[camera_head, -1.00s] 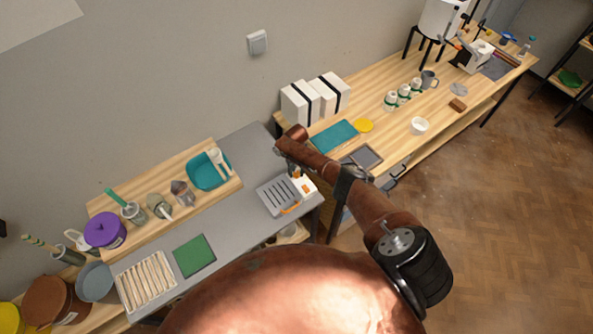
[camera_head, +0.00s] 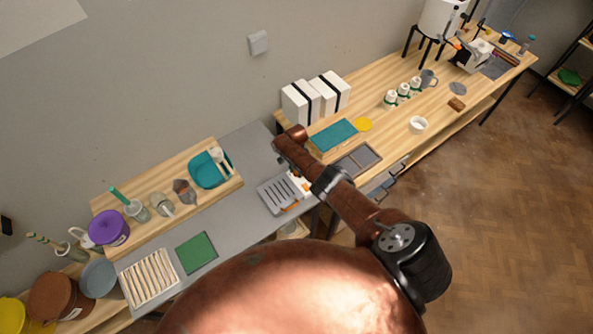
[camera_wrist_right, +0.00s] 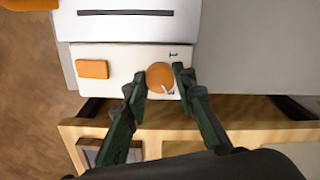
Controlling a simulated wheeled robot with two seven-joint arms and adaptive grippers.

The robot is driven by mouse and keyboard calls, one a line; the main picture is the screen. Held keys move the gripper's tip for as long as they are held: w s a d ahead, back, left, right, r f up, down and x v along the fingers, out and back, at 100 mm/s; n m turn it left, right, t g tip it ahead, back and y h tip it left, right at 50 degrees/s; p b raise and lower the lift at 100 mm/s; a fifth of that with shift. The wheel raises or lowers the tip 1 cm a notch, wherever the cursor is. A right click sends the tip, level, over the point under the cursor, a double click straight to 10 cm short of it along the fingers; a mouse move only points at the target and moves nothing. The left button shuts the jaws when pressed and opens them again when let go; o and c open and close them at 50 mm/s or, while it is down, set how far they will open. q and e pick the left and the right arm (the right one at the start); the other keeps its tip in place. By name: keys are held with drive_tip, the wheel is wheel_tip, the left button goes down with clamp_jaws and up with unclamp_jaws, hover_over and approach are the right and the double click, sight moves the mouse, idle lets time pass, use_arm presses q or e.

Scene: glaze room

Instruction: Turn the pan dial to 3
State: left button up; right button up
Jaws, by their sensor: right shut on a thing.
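The pan dial (camera_wrist_right: 160,76) is a round orange knob on the white front panel (camera_wrist_right: 120,58) of the slotted grey pan unit. It has a pale mark near its lower edge, and the printed figures 1 and 3 show beside it. My right gripper (camera_wrist_right: 159,78) has its dark green fingers on either side of the dial, shut on it. In the head view the grey slotted pan (camera_head: 279,195) lies at the bench's right end, with my right arm over its panel, hiding the dial and fingers. My left gripper is not in view.
An orange rectangular switch (camera_wrist_right: 92,69) sits left of the dial. A green mat (camera_head: 196,253) and a slatted rack (camera_head: 150,277) lie left on the grey bench. A gap separates the wooden table (camera_head: 395,135).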

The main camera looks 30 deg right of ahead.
drive_tip(key=shift+d, duration=0.15)
idle(0.4)
drive_tip(key=o, duration=1.2)
drive_tip(key=shift+c, duration=0.2)
drive_tip(key=shift+a+r, duration=0.2)
drive_tip(key=shift+r, duration=0.3)
wheel_tip(320, 180, up, 11)
drive_tip(key=shift+d, duration=0.15)
